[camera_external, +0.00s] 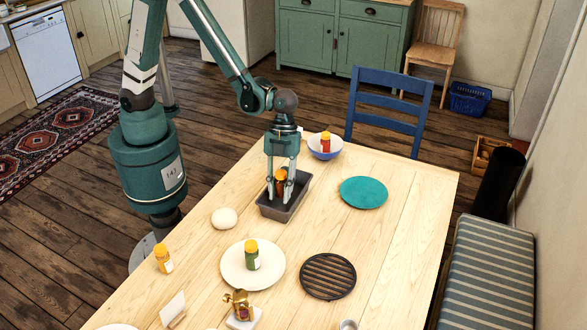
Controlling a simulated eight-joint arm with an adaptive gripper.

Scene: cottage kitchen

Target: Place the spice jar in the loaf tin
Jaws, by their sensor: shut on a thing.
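My gripper (282,196) points straight down over the dark grey loaf tin (290,207) on the wooden table. It is shut on a spice jar (281,176) with an orange cap and dark red contents. The jar is between the fingers, within the tin's outline in this view. I cannot tell whether it touches the tin's floor. Other spice jars stand about: a red one (326,142) in a blue and white bowl (325,155), a green one (252,256) on a white plate (234,274), and an orange-yellow one (163,259) on the table's left side.
A teal plate (363,192) lies right of the tin. A black slatted trivet (328,276) and a brass object (239,304) lie nearer the front. A blue chair (390,106) stands at the far edge. The table's right side is clear.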

